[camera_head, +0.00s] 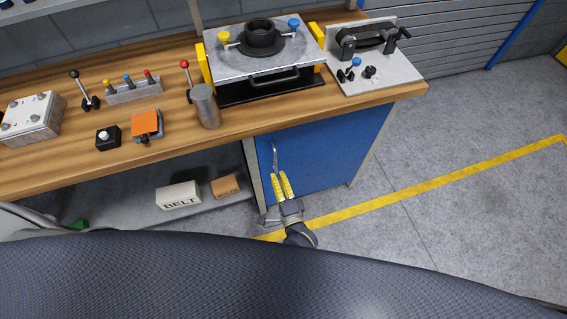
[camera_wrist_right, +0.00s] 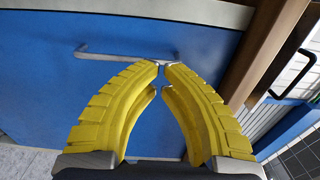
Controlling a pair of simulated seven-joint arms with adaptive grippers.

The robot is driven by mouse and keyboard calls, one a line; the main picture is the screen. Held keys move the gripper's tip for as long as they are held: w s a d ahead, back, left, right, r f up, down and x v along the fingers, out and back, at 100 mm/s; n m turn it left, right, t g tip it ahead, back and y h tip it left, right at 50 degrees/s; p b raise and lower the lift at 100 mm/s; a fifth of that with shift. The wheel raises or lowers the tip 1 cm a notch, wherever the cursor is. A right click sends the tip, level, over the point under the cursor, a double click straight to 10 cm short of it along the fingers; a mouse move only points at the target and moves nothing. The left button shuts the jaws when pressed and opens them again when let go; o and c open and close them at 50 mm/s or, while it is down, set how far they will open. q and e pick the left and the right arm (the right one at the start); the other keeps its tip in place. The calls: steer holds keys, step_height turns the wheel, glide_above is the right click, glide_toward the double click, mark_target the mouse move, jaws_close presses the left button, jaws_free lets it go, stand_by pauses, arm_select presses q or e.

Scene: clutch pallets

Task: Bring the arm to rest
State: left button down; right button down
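My right gripper (camera_head: 280,174) has two yellow fingers and is in front of the blue cabinet door (camera_head: 330,150), below the bench top. Its fingertips are close together, with only a narrow gap, and nothing is clearly held between them. The grey bar handle (camera_head: 275,157) of the door is right by the fingertips. In the right wrist view the fingers (camera_wrist_right: 163,68) come together in front of one end of the handle (camera_wrist_right: 115,54); I cannot tell whether they touch it. My left gripper is not in view.
The wooden bench (camera_head: 70,175) carries a clutch fixture (camera_head: 265,62), a metal cylinder (camera_head: 205,106), an orange-topped switch (camera_head: 146,124) and a grey box (camera_head: 30,117). A lower shelf holds a BELT box (camera_head: 179,196) and a small carton (camera_head: 226,186). Grey floor (camera_head: 460,220) is clear at the right.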

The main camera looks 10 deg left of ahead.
steer(key=shift+s, duration=0.25)
steer(key=s+d+f+n+g+h, duration=0.1)
steer(key=s+d+f+n+g, duration=0.25)
steer(key=f, duration=0.55)
steer(key=s+d+f+n+g+h, duration=0.2)
steer(key=s+d+f+n, duration=0.25)
steer(key=f, duration=0.55)
steer(key=s+d+f+n+g+h, duration=0.15)
steer(key=s+d+f+n, duration=0.3)
steer(key=f, duration=0.45)
steer(key=s+d+f+n+g+h, duration=0.1)
steer(key=s+d+f+g, duration=0.1)
steer(key=s+d+f, duration=0.3)
steer(key=s+d+f+n+g+h, duration=0.1)
steer(key=s+d+f+g, duration=0.2)
steer(key=s+d, duration=0.7)
steer(key=s+d+f+n+g+h, duration=0.1)
steer(key=s+d+f, duration=0.5)
steer(key=s, duration=0.7)
steer(key=shift+d+f+n+g+h, duration=0.35)
steer(key=shift+d+g+h, duration=0.1)
steer(key=shift+d+g, duration=0.3)
